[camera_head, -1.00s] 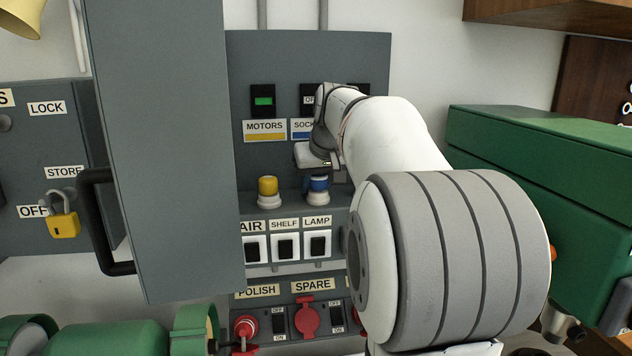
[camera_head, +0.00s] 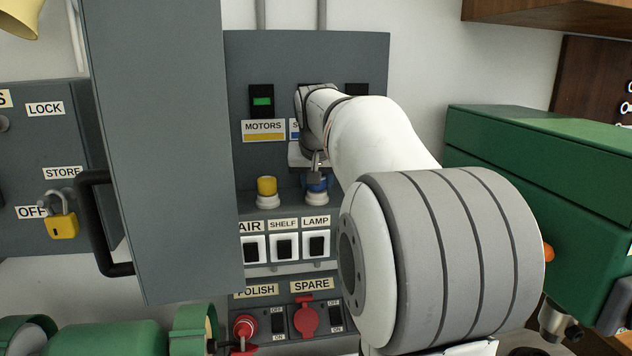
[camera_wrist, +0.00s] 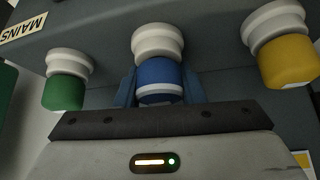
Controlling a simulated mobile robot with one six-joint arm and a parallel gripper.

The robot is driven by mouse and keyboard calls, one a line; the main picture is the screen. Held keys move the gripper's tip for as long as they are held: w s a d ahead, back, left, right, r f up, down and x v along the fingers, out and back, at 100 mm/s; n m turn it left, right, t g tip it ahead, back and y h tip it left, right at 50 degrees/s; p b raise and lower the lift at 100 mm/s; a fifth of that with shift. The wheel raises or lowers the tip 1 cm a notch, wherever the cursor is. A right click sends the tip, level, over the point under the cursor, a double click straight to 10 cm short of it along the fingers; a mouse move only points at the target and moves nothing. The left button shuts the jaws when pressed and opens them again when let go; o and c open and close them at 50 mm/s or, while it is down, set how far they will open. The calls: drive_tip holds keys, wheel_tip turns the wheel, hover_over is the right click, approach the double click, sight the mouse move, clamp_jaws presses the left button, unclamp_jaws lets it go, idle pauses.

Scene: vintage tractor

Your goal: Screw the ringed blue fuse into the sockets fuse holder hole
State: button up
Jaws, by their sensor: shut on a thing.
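The blue fuse (camera_wrist: 160,78) has a white ring at its near end and stands in line with a white round holder (camera_wrist: 157,42) in the wrist view. Its far end meets the holder; I cannot tell how deep it sits. My gripper (camera_wrist: 160,88) has its blue-grey fingers on both sides of the fuse and is shut on it. In the head view the blue fuse (camera_head: 317,183) shows under my wrist, on its white base (camera_head: 317,198) below the partly hidden sockets label (camera_head: 295,129). My fingers are mostly hidden there.
A yellow fuse (camera_head: 267,186) sits in the holder to the left, under the motors label (camera_head: 264,130). A green fuse (camera_wrist: 64,92) sits on the other side in the wrist view. An open grey cabinet door (camera_head: 165,150) stands left of the panel. Switches (camera_head: 285,246) lie below.

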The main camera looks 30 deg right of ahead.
drive_tip(key=shift+f, duration=0.1)
drive_tip(key=shift+s+m+g+h, duration=0.1)
drive_tip(key=shift+m+g+h, duration=0.25)
drive_tip(key=shift+m, duration=0.55)
drive_tip(key=shift+d+m+g+h, duration=0.15)
drive_tip(key=shift+m+g+h, duration=0.25)
drive_tip(key=shift+m, duration=0.4)
drive_tip(key=o, duration=0.5)
drive_tip(key=shift+s+t, duration=0.1)
drive_tip(key=shift+t, duration=0.15)
drive_tip(key=shift+n+y, duration=0.35)
drive_tip(key=shift+n, duration=0.45)
